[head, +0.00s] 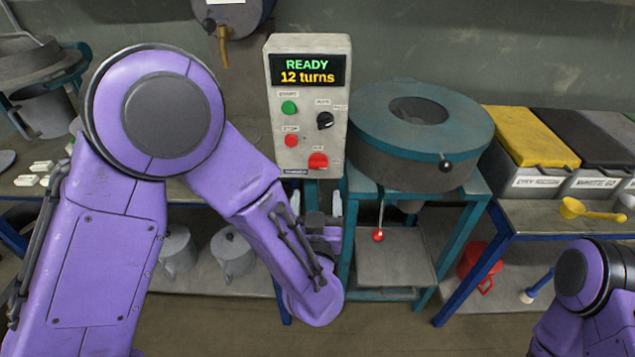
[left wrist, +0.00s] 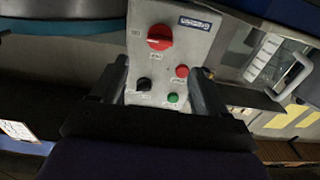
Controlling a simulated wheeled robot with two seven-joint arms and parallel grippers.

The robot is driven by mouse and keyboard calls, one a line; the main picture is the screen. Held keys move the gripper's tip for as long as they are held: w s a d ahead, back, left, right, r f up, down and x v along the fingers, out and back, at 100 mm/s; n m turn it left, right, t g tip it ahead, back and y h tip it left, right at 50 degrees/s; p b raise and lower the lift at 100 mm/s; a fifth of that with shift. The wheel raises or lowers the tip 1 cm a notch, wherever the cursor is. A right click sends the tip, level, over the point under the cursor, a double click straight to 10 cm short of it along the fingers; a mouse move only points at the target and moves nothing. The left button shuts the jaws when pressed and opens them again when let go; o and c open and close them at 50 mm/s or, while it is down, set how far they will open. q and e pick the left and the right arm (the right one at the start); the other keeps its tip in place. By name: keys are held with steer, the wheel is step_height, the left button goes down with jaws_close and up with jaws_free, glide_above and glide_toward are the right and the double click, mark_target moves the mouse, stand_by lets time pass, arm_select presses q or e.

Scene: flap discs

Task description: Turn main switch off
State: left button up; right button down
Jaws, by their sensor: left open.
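A grey control box (head: 308,100) stands upright left of the round machine. Its red rotary knob (head: 318,160) at the lower right, taken to be the main switch, has its grip lying roughly sideways. In the left wrist view the box appears upside down, with the red knob (left wrist: 160,37) at the top. My left gripper (head: 316,207) is below the box, open and empty. In the left wrist view its fingers (left wrist: 162,82) frame the box's buttons, and the knob lies beyond them, untouched. Only part of my right arm shows; its gripper is out of view.
The box also bears a green button (head: 289,107), a red button (head: 292,141), a black knob (head: 325,121) and a lit display (head: 308,70) reading "READY 12 turns". The round teal machine (head: 365,120) is close on the right. A red-ball lever (head: 378,235) hangs below it.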

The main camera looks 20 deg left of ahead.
mark_target(318, 168)
arm_select(q)
steer(key=p+x, duration=0.1)
steer(key=x, duration=0.8)
steer(key=shift+w+a+f, duration=0.1)
steer(key=shift+w, duration=0.2)
steer(key=c, duration=1.1)
